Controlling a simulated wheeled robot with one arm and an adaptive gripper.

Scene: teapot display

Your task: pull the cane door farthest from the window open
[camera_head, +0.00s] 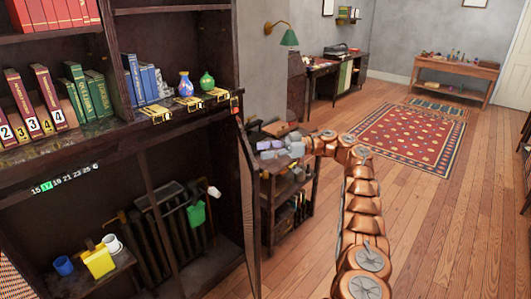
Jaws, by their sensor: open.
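A tall dark wooden cabinet (125,121) fills the left side. A narrow dark door panel (250,205) stands at the right side of its lower section, swung out and seen nearly edge-on, so its face is mostly hidden. A patch of woven, cane-like pattern (8,281) shows at the bottom left corner, cut by the frame. No window is in view. My gripper (264,150) is open, just right of the upper part of the narrow panel. I cannot tell whether it touches the panel; nothing shows between its fingers.
The lower cabinet holds a yellow jug (99,262), mugs and a green can (196,213). A dark shelf unit (292,205) stands behind my gripper. A patterned rug (410,133) and a wooden table (457,70) lie beyond.

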